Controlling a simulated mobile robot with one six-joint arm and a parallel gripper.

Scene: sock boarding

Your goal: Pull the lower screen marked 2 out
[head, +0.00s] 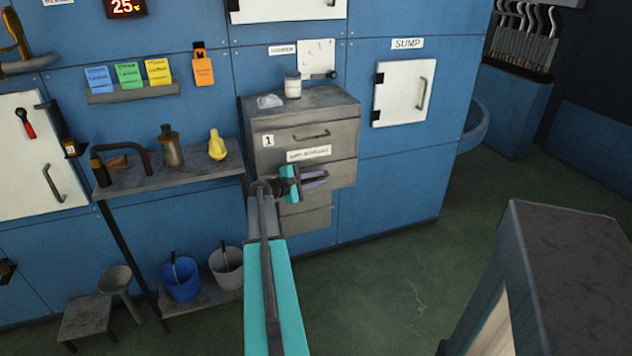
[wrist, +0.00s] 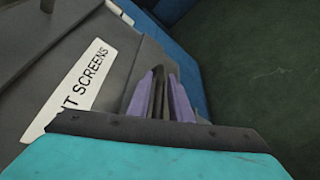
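The grey screen cabinet (head: 340,119) stands against the blue wall in the head view. Its upper drawer front (head: 283,139) bears the mark 1 and a bar handle. Below it is a white label (head: 309,154), whose end reads "T SCREENS" in the wrist view (wrist: 82,88). The lower screen front (head: 345,174) is largely behind my gripper, and no mark 2 shows. My gripper (head: 322,178) is at this lower front, its purple fingers (wrist: 163,98) close together around dark grey parts. I cannot tell whether these are a handle or finger pads.
A white jar (head: 292,85) and a pale crumpled thing (head: 269,101) sit on the cabinet top. A shelf (head: 200,183) with bottles stands at left, with buckets (head: 180,278) below. A dark block (head: 570,270) is at right front. Green floor between is clear.

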